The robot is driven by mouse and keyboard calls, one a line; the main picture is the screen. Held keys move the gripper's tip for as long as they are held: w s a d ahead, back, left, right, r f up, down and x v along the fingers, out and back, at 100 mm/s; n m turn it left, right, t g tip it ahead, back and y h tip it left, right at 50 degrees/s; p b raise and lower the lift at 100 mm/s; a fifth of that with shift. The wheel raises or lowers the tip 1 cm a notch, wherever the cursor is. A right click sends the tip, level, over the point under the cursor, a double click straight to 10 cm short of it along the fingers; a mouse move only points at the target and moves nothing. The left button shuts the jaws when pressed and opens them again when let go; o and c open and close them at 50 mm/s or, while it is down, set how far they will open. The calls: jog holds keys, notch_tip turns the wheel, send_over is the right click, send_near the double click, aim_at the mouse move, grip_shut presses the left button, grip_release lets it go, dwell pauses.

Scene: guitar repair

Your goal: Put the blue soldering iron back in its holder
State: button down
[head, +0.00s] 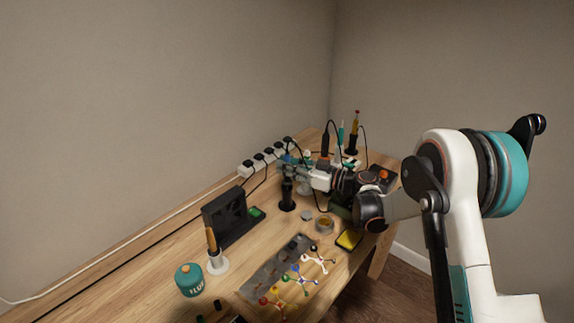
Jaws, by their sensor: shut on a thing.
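My gripper (286,167) reaches in from the right over the workbench, its fingers shut around the blue soldering iron (287,158). Only a small blue part of the iron shows at the fingertips; the fingers hide much of the rest. A black upright holder (287,198) stands on the bench directly below the fingertips in the picture. The iron appears roughly upright and lined up with it. I cannot tell whether the iron's tip is inside the holder or just above it.
A white holder with an orange-handled tool (211,240), a teal can (189,280) and a dark upright panel (225,217) stand left. A power strip (265,158) runs behind. More upright tools (354,125) stand at the back right. A grey mat (278,264) lies in front.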

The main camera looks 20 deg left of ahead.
jog(key=shift+f, duration=0.6)
jog(key=c, duration=0.8)
grip_release()
jog(key=shift+r+p, duration=2.6)
jog(key=shift+r, duration=2.9)
jog(key=shift+r, duration=0.1)
